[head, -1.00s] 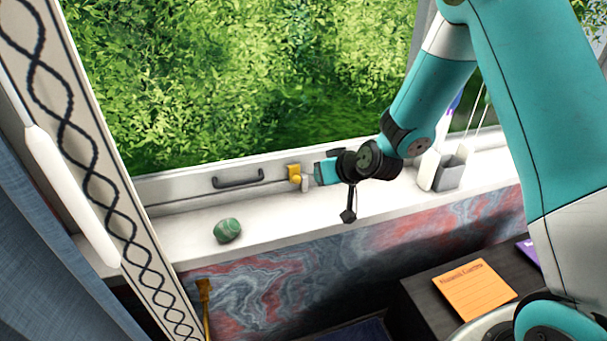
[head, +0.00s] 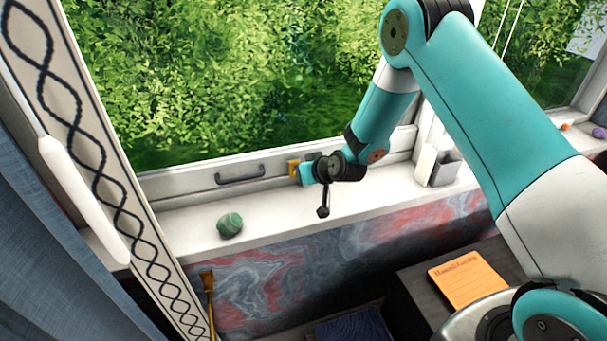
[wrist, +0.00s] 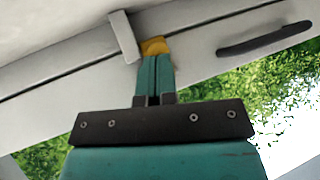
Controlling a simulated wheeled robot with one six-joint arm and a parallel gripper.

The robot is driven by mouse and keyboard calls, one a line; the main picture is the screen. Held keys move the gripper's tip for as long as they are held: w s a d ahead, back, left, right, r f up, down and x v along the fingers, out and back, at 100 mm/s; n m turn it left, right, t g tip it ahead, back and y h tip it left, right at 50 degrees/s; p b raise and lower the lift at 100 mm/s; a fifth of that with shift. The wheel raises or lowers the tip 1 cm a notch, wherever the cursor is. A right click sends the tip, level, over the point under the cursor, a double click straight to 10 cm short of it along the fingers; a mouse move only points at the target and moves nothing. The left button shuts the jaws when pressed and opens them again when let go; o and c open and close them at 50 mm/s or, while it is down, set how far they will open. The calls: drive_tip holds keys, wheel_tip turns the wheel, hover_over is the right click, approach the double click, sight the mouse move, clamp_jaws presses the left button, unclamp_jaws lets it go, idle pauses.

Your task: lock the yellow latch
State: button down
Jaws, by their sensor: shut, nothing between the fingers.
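The yellow latch (head: 293,171) is on the lower window frame, right of the dark handle. My gripper (head: 303,173) is right at it and partly hides it in the head view. In the wrist view the fingers (wrist: 153,66) are closed together. Their tips lie against or just in front of the yellow latch (wrist: 155,46); I cannot tell if they touch. Only the part of the latch beyond the fingertips shows there. A light grey upright piece (wrist: 125,37) stands beside the latch. Nothing is held between the fingers.
The dark window handle (head: 240,175) is left of the latch. A green stone (head: 230,224) lies on the white sill (head: 185,232). A grey holder (head: 443,168) stands right of my wrist. An orange notepad (head: 468,282) lies on the dark surface below.

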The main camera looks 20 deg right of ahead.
drive_tip(key=b, duration=0.1)
drive_tip(key=f+b, duration=0.1)
drive_tip(key=b, duration=0.1)
drive_tip(key=shift+w+a+f+t, duration=0.1)
drive_tip(key=shift+w+f+t, duration=0.1)
drive_tip(key=shift+f+t, duration=0.15)
drive_tip(key=shift+f+t+b, duration=0.1)
drive_tip(key=shift+t+b, duration=0.15)
drive_tip(key=shift+b, duration=1)
